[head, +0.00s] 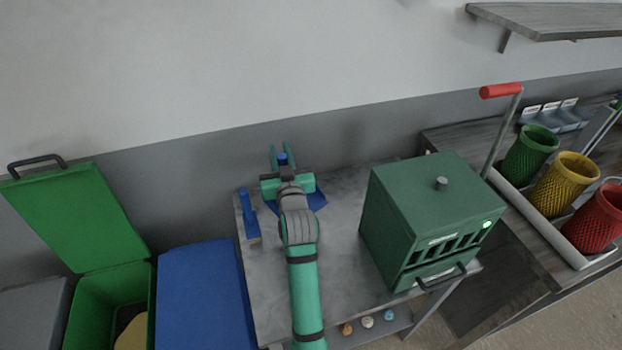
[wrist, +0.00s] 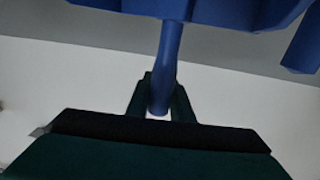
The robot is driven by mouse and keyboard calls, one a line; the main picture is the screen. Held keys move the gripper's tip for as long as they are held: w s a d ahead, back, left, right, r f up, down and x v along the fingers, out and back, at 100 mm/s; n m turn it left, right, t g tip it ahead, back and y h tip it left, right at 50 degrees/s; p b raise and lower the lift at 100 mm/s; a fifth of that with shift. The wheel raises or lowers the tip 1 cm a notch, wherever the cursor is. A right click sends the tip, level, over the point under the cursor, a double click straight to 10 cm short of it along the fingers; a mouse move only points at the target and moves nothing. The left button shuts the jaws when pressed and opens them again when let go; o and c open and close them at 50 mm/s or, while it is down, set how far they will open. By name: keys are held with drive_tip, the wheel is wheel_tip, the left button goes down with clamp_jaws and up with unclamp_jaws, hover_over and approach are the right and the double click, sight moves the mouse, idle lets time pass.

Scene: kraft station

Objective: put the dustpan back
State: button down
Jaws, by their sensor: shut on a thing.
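My gripper (head: 281,155) is shut on the handle of the blue dustpan above the back of the grey table. In the head view the dustpan (head: 316,199) shows as a blue edge beside and below my gripper, which hides much of it. In the wrist view my gripper's dark fingers (wrist: 161,95) close on the blue handle (wrist: 169,60), and the wide pan crosses the top of the picture. Whether the pan touches the table cannot be told.
A blue upright piece on a flat base (head: 248,215) stands at the table's (head: 330,285) left edge. A blue-lidded bin (head: 203,295) and an open green bin (head: 85,225) stand left.

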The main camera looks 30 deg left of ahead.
drive_tip(key=w+a+f, duration=0.1)
drive_tip(key=w+f, duration=0.1)
drive_tip(key=w, duration=0.2)
drive_tip(key=w+a+f, duration=0.1)
drive_tip(key=w+f, duration=0.2)
drive_tip(key=w, duration=0.1)
drive_tip(key=w+a+f, duration=0.2)
drive_tip(key=w+f, duration=0.1)
drive_tip(key=shift+w+f, duration=0.25)
drive_tip(key=shift+w, duration=0.15)
drive_tip(key=shift+w+a+f, duration=0.15)
drive_tip(key=shift+w+f, duration=0.3)
drive_tip(key=shift+f, duration=0.1)
wheel_tip(320, 180, down, 3)
drive_tip(key=shift+w+f, duration=0.1)
drive_tip(key=c, duration=1.6)
unclamp_jaws()
drive_tip(key=shift+f, duration=0.1)
drive_tip(key=shift+o, duration=0.2)
